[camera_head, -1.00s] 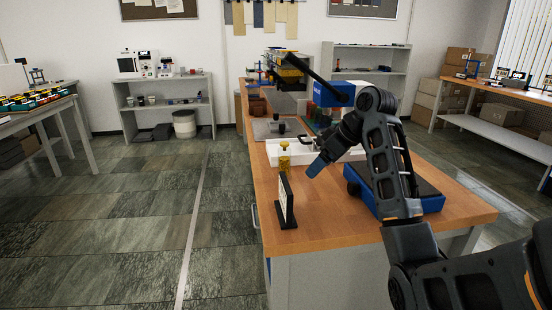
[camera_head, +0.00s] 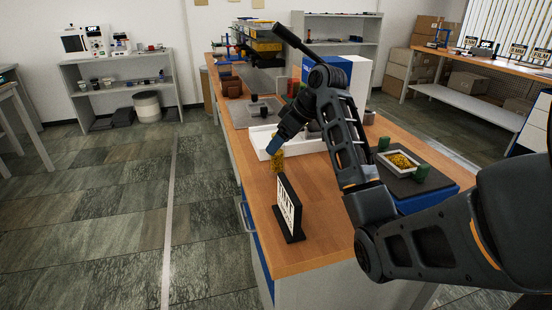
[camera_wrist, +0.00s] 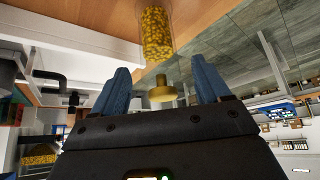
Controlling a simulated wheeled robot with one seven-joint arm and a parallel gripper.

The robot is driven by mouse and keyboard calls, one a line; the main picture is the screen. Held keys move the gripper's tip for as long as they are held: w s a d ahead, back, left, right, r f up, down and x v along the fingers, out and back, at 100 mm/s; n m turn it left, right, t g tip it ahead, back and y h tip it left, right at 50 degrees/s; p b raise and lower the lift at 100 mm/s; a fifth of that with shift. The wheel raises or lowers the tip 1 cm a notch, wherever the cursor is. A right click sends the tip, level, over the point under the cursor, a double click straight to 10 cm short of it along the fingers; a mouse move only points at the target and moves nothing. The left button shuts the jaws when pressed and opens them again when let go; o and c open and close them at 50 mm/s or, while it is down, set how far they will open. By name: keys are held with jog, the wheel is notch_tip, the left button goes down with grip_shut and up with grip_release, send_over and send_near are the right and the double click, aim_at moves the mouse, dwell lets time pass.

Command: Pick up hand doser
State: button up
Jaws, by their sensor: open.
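The hand doser, a clear cylinder of yellow grains (camera_head: 277,164), stands upright near the left edge of the wooden bench. Its upper part is hidden behind my gripper (camera_head: 273,147) in the head view. In the wrist view the doser appears upside down, with its grain-filled body (camera_wrist: 157,33) at the top and a yellow knob-like end (camera_wrist: 162,89) below. My gripper (camera_wrist: 158,66) is open, and its blue fingers lie to either side of the knob in that view. I cannot tell how far the knob is between them or whether they touch it.
A white lettered sign on a black stand (camera_head: 289,209) stands in front of the doser. A white tray (camera_head: 300,147) lies behind it. A blue-based device holding yellow grains (camera_head: 402,162) sits to the right. The bench front (camera_head: 315,250) is clear.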

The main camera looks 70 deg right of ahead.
aim_at(277, 158)
jog(key=x, duration=0.4)
jog(key=c, duration=1.1)
